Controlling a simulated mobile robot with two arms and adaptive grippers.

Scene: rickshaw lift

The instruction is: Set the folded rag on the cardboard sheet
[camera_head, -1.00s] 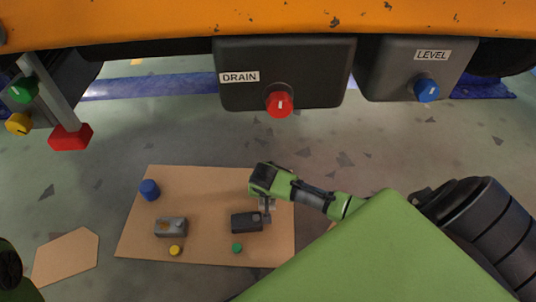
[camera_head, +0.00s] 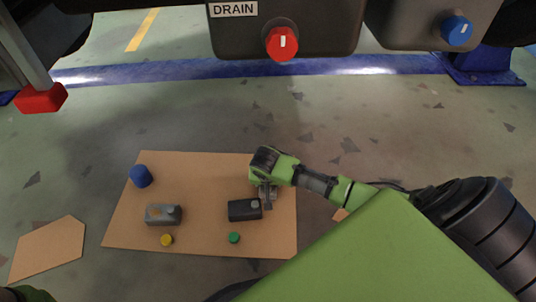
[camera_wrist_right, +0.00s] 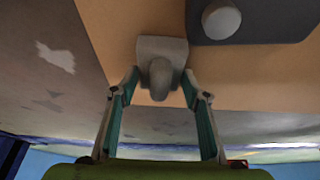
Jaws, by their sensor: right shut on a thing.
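The large brown cardboard sheet (camera_head: 195,245) lies on the floor in the head view, and its surface also fills the upper part of the right wrist view (camera_wrist_right: 110,30). My right gripper (camera_head: 267,196) is low over its right part, beside a dark box. In the right wrist view its two fingers (camera_wrist_right: 160,88) close around a small grey lump with a flat, squarish base (camera_wrist_right: 162,48), which looks like the folded rag. I cannot tell whether it touches the sheet.
On the sheet are the dark box (camera_head: 240,211), a grey box (camera_head: 160,215), a blue cylinder (camera_head: 141,176), a yellow cap (camera_head: 167,240) and a green cap (camera_head: 234,238). The DRAIN housing (camera_head: 240,35) with a red knob (camera_head: 282,44) hangs above. A smaller cardboard piece (camera_head: 48,249) lies left.

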